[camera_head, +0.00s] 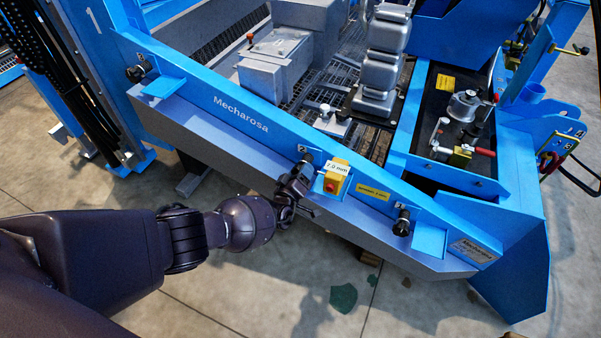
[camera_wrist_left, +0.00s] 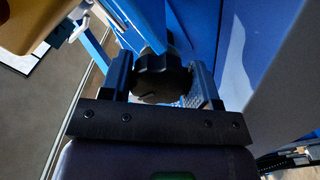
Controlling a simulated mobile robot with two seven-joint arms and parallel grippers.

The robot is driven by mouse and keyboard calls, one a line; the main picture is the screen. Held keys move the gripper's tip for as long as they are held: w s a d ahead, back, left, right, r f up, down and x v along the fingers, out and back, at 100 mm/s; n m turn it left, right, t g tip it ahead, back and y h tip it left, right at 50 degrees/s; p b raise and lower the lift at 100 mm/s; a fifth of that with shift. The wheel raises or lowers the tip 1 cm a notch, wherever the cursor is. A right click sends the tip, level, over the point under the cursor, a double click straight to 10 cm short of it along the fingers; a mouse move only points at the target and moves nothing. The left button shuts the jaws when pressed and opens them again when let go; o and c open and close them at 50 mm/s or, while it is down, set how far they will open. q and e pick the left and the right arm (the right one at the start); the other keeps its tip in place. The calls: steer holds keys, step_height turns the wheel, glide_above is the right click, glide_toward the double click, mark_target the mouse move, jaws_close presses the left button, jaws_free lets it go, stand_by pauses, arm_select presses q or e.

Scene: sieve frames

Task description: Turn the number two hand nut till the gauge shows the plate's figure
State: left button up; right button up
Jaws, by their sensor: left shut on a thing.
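My left gripper (camera_head: 296,188) is at the middle of the long blue beam (camera_head: 190,113), shut on a black knobbed hand nut (camera_wrist_left: 160,78). In the left wrist view the nut sits between the two fingers of the gripper (camera_wrist_left: 162,88), on a blue rod or bracket. In the head view the gripper mostly hides this nut. Just right of it, a yellow gauge box (camera_head: 334,184) with a red front part carries a white label reading 7.0 mm. A yellow plate (camera_head: 373,192) lies further right on the beam; its small print is not legible. My right gripper is out of view.
Other dark hand nuts stand on the beam at the far left (camera_head: 135,73) and at the right (camera_head: 402,222). Behind the beam are a grey mesh deck (camera_head: 325,88) and grey machine boxes (camera_head: 274,65). Concrete floor (camera_head: 215,305) lies open in front.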

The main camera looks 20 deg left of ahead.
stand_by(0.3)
arm_select(q)
steer(key=o, duration=0.9)
steer(key=shift+s, duration=0.1)
